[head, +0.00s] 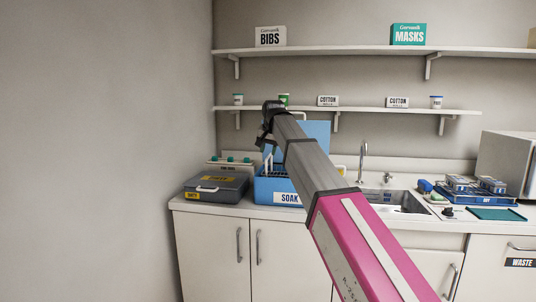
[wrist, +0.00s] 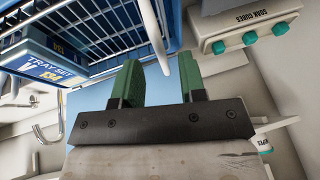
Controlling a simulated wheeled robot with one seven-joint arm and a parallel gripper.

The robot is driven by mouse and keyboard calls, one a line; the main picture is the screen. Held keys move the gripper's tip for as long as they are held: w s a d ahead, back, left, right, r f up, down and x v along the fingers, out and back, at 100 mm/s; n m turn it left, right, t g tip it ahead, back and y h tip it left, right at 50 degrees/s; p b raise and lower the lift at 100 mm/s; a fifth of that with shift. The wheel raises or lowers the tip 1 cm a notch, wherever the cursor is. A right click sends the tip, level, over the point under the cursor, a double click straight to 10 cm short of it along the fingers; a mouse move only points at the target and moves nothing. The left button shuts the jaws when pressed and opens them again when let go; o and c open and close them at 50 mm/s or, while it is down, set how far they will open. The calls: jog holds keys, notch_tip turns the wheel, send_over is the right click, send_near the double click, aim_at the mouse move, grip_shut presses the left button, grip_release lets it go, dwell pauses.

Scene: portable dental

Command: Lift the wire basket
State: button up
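The wire basket (wrist: 100,22) fills the upper left of the wrist view, with blue rims and thin pale wires. A pale bar (wrist: 157,35), apparently the basket's handle, runs down to the gap between my green fingers. My gripper (wrist: 158,75) is open, its fingers apart on either side of the bar's end; I cannot tell whether they touch it. In the head view my gripper (head: 266,141) points down above the blue SOAK tub (head: 264,192). My arm hides much of the tub and basket.
A grey case (head: 216,187) lies left of the tub, and a pale box with teal knobs (head: 231,160) stands behind it. The sink (head: 398,201) and its tap (head: 363,160) are to the right. The lower shelf (head: 350,109) runs along the wall behind my wrist.

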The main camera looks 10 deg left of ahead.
jog(key=v, duration=0.8)
jog(key=shift+r, duration=0.35)
jog(key=shift+s, duration=0.15)
